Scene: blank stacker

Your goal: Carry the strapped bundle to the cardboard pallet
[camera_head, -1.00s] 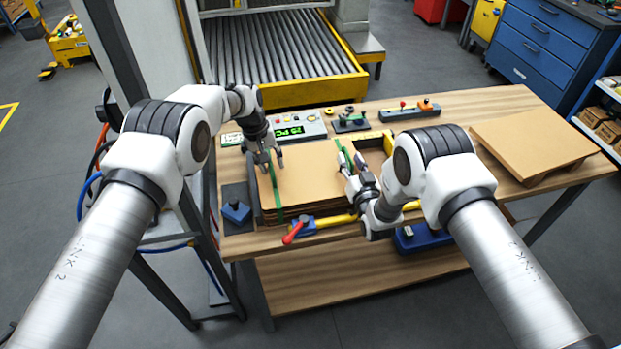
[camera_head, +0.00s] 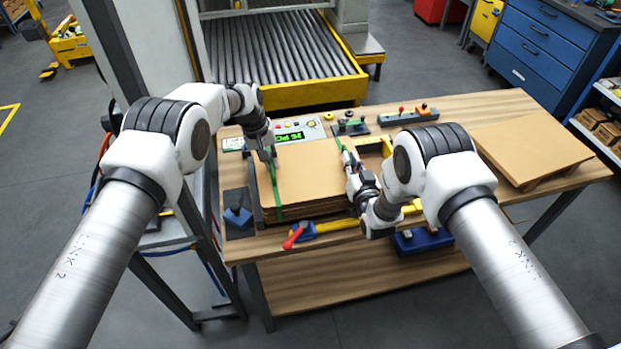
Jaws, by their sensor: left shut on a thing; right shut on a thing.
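The strapped bundle (camera_head: 308,175) is a stack of brown cardboard blanks with two green straps, at the left part of the wooden table. My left gripper (camera_head: 268,158) is shut on the bundle's left strap near its back left edge. My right gripper (camera_head: 350,163) is shut on the right strap at the bundle's right side; its fingertips are small and partly hidden. I cannot tell whether the bundle is clear of the table. The cardboard pallet (camera_head: 530,148) lies flat and empty at the table's right end.
A yellow frame (camera_head: 372,145) and a red-handled clamp (camera_head: 295,236) sit beside the bundle. A control box with a green display (camera_head: 290,136), a black fixture (camera_head: 350,127) and a grey button bar (camera_head: 408,115) stand behind. A blue block (camera_head: 238,216) is at left.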

